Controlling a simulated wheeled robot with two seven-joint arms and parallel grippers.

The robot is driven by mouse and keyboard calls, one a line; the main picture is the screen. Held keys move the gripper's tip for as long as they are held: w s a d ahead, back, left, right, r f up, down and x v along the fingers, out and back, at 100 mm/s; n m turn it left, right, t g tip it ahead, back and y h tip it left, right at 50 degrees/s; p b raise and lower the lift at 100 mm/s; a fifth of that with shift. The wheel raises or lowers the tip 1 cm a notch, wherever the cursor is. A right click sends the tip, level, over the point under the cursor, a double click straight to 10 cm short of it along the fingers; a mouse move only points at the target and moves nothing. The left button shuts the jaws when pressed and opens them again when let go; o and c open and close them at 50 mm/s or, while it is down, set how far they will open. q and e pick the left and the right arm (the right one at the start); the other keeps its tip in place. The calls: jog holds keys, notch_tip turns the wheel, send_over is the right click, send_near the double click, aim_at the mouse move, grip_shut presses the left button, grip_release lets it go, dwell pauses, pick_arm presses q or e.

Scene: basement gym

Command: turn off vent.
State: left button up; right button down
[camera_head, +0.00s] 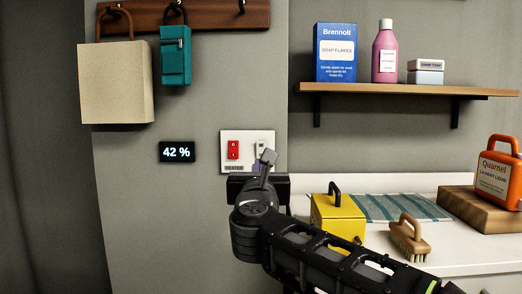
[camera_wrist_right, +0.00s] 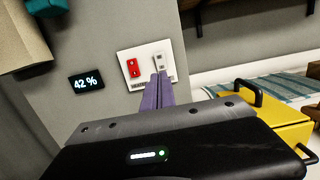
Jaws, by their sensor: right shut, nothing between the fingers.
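A white switch plate (camera_head: 226,139) is on the grey wall, and it also shows in the right wrist view (camera_wrist_right: 128,57). Its left switch is a red rocker (camera_head: 233,150), above the word HEATER; in the right wrist view the red rocker (camera_wrist_right: 133,68) is clear. Its right switch is a white rocker (camera_wrist_right: 160,63), whose label is hidden behind my fingers. My right gripper (camera_head: 267,158) is in front of the plate, shut and empty. In the right wrist view its purple fingertips (camera_wrist_right: 160,76) lie just below the white rocker; contact cannot be told. My left gripper is out of view.
A display (camera_head: 177,152) reading 42 % is left of the plate. A bag (camera_head: 116,85) and a teal item (camera_head: 176,58) hang above. A shelf (camera_head: 400,88) holds several items. A yellow box (camera_head: 328,215) and a brush (camera_head: 408,240) are on the counter, close to my right arm.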

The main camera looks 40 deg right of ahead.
aim_at(262, 145)
jog(key=p+x, duration=0.1)
jog(key=x, duration=1.3)
